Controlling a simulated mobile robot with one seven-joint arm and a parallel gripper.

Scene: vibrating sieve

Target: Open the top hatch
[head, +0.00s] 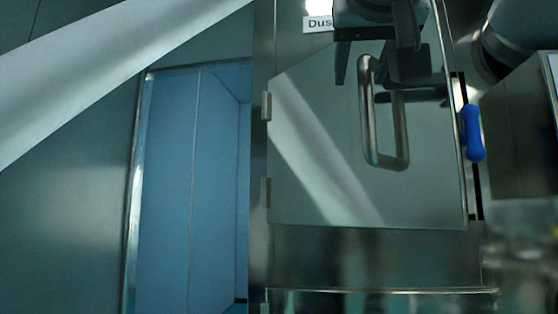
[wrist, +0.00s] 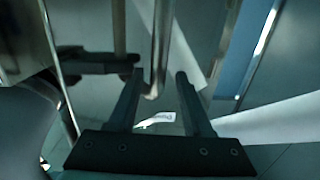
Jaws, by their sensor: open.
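The top hatch (head: 320,170) is a shiny metal door on the upper front of the machine. It looks shut, with hinges (head: 266,106) on its left edge. A D-shaped metal handle (head: 383,150) stands upright on its right half. My gripper (head: 375,58) is open at the handle's upper end. In the wrist view, the handle bar (wrist: 160,55) lies between the fingertips of my gripper (wrist: 160,75), with a gap on each side. Whether either finger touches it, I cannot tell. A blue-gripped latch (head: 473,132) is at the hatch's right edge.
A label (head: 319,23), partly hidden, is above the hatch. A pale diagonal tube or beam (head: 110,70) crosses the upper left. A bluish recessed panel (head: 195,190) is left of the hatch. A metal box (head: 515,130) stands close on the right.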

